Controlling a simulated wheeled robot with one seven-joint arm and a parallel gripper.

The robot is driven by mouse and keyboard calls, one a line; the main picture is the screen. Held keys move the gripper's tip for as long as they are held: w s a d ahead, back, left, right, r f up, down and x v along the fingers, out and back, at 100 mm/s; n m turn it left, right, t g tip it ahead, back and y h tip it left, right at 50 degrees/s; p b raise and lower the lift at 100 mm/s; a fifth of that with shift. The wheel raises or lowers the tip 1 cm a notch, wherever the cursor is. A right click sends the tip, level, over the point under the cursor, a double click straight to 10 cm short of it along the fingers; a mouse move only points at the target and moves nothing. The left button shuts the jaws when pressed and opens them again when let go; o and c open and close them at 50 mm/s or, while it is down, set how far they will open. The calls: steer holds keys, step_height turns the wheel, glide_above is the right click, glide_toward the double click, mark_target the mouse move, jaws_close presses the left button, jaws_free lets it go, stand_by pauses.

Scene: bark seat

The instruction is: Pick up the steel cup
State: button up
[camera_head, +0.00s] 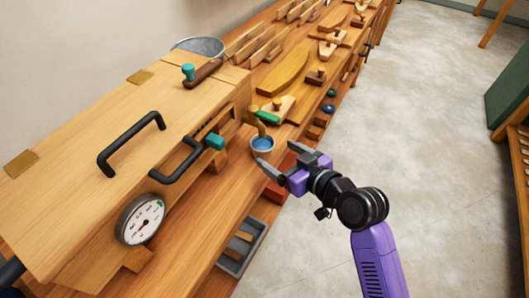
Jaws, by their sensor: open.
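A small steel cup (262,149) with a blue inside stands on the wooden bench, beside the large wooden box. A brass-coloured piece shows at its far rim; I cannot tell if it stands in the cup or behind it. My gripper (273,153) reaches in from the right with its two fingers apart. The fingertips are close to the cup's near right side, one by its lower edge and one to its right. Nothing shows between the fingers. I cannot tell whether a finger touches the cup.
The wooden box (95,165) with black handles and a round gauge (141,219) stands left of the cup. A teal knob (214,141) juts out near it. A green-and-wood tool (272,112) lies behind the cup. A grey tray (243,246) sits in front. Open floor lies right.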

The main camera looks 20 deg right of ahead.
mark_target(257, 142)
steer(key=shift+w+a+f, duration=0.15)
steer(key=shift+f, duration=0.1)
steer(key=p+x, duration=0.1)
steer(key=x, duration=0.6)
steer(key=shift+w+r, duration=0.1)
steer(key=shift+w, duration=0.1)
steer(key=shift+c, duration=0.4)
steer(key=c, duration=1.5)
